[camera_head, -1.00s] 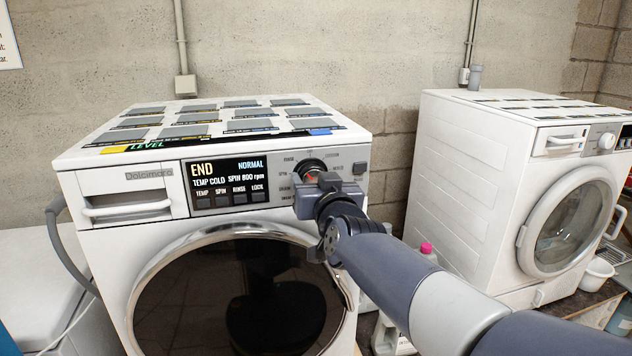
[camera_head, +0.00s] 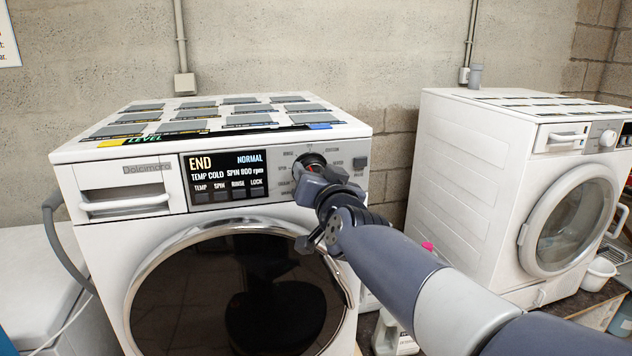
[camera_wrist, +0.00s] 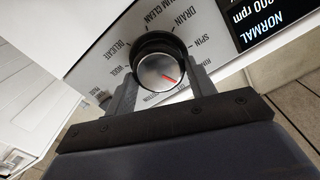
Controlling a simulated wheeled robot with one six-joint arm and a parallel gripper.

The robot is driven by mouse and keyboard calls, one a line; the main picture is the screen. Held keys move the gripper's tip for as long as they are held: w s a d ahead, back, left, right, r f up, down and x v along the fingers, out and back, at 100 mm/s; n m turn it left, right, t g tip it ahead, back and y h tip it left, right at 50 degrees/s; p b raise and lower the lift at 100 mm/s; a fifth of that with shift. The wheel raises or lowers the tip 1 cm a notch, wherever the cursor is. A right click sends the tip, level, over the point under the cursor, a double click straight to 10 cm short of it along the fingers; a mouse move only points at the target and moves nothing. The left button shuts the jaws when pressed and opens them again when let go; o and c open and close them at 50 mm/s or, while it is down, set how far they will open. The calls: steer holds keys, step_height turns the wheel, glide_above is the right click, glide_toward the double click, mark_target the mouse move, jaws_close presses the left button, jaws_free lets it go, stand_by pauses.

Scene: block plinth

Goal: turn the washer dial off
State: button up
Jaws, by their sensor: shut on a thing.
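The washer (camera_head: 90,250) on the left has a panel with a lit display (camera_head: 226,176) reading END, NORMAL, TEMP COLD, SPIN 800 rpm.
A second white machine (camera_head: 465,190) stands to the right, with a gap between the two. A bottle with a pink cap (camera_head: 428,246) is in that gap, partly behind my arm. The washer's round door (camera_head: 235,290) is below the panel.

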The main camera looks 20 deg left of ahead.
steer(key=shift+d+f+m+b, duration=0.1)
steer(key=shift+m+b, duration=0.7)
steer(key=shift+m, duration=1.4)
steer(key=o, duration=1)
steer(key=shift+p+v, duration=0.5)
steer(key=shift+v, duration=4.9)
